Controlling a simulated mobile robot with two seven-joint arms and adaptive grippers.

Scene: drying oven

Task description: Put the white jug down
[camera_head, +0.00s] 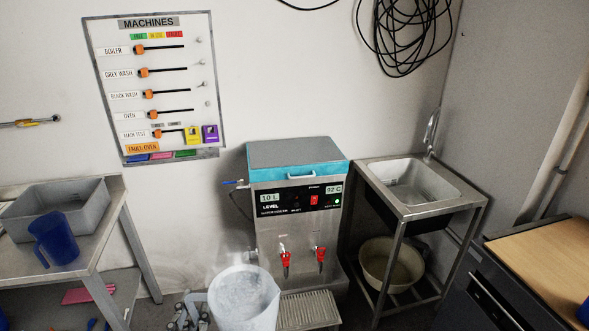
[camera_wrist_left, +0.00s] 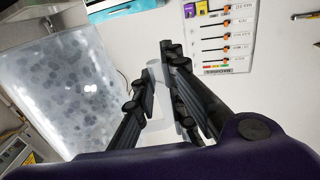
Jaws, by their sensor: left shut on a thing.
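The white jug (camera_head: 246,302) is at the bottom middle of the head view, in front of the boiler and its drip tray, with its lower part cut off. Its handle is on its left side. My left gripper (camera_head: 188,310) is shut on that handle. In the left wrist view the jug's pale, spotted, translucent body (camera_wrist_left: 62,90) fills the left side, and the fingers of the left gripper (camera_wrist_left: 165,98) are on either side of the handle. I cannot tell what supports the jug from below. My right gripper is not in view.
The boiler (camera_head: 295,165) has two red taps and a drip tray (camera_head: 308,311). At left, a metal table (camera_head: 103,215) bears a grey tub (camera_head: 85,197) and a blue jug (camera_head: 54,240). A sink (camera_head: 420,187) with a bowl (camera_head: 375,262) below stands right. A wooden worktop (camera_head: 545,255) is far right.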

